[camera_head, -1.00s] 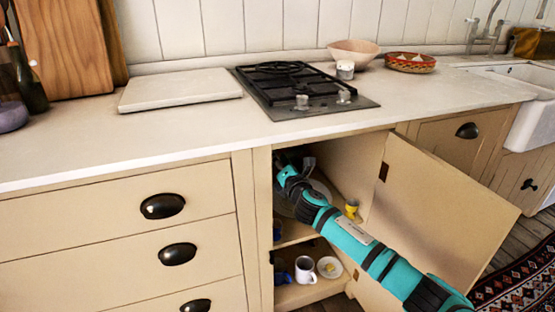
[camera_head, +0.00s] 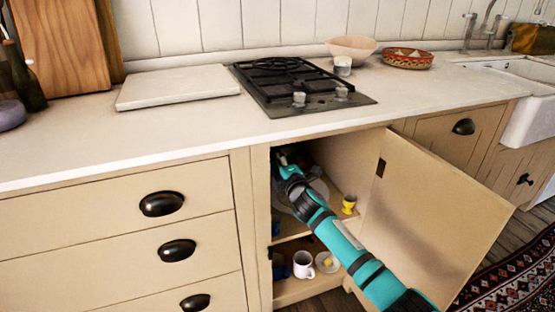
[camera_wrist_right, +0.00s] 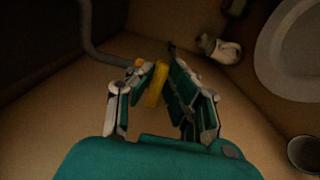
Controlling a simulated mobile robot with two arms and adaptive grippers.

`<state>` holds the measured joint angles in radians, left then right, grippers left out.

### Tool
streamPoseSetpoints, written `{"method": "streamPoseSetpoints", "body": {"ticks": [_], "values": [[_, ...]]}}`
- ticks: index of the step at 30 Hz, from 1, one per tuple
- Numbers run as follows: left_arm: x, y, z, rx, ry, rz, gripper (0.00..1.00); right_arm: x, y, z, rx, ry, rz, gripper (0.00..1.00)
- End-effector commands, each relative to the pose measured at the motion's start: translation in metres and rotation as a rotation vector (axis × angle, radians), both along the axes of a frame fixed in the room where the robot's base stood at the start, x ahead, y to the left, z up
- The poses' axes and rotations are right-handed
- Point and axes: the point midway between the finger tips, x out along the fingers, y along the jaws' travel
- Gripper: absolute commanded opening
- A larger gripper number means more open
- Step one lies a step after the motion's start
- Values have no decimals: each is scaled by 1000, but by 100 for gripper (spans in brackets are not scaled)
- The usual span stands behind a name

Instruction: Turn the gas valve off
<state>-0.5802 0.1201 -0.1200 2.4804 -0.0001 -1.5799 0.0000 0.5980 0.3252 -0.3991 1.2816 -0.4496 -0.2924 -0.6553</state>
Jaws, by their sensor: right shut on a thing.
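The yellow handle of the gas valve (camera_wrist_right: 156,84) shows in the right wrist view, at the end of a grey pipe (camera_wrist_right: 96,48) in the dim cabinet. My right gripper (camera_wrist_right: 162,86) is shut on this handle, with a finger on each side of it. In the head view my right arm reaches through the open cabinet doorway under the hob. There my right gripper (camera_head: 284,160) is in shadow at the upper left of the opening, and the valve cannot be made out. My left gripper is not in view.
The cabinet door (camera_head: 432,215) stands open to the right of my arm. A yellow cup (camera_head: 349,204) is on the shelf; a white mug (camera_head: 303,265) and small plate (camera_head: 327,262) are below. A large plate (camera_wrist_right: 300,50) is right of the gripper. The gas hob (camera_head: 300,85) is above.

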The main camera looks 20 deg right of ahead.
Motion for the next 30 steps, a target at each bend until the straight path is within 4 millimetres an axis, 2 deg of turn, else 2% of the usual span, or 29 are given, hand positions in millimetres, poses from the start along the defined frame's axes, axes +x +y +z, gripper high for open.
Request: {"method": "streamPoseSetpoints", "body": {"ticks": [15, 16, 18, 26, 30], "values": [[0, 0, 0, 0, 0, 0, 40, 0, -1, -2, 20, 4, -2, 0], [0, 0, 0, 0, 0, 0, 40, 0, -1, -2, 20, 4, -2, 18], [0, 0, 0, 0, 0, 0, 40, 0, -1, -2, 19, 4, -2, 24], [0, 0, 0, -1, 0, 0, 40, -1, -1, -1, 17, 2, -1, 24], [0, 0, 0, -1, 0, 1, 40, -11, -1, -2, 16, 2, 0, 24]]}}
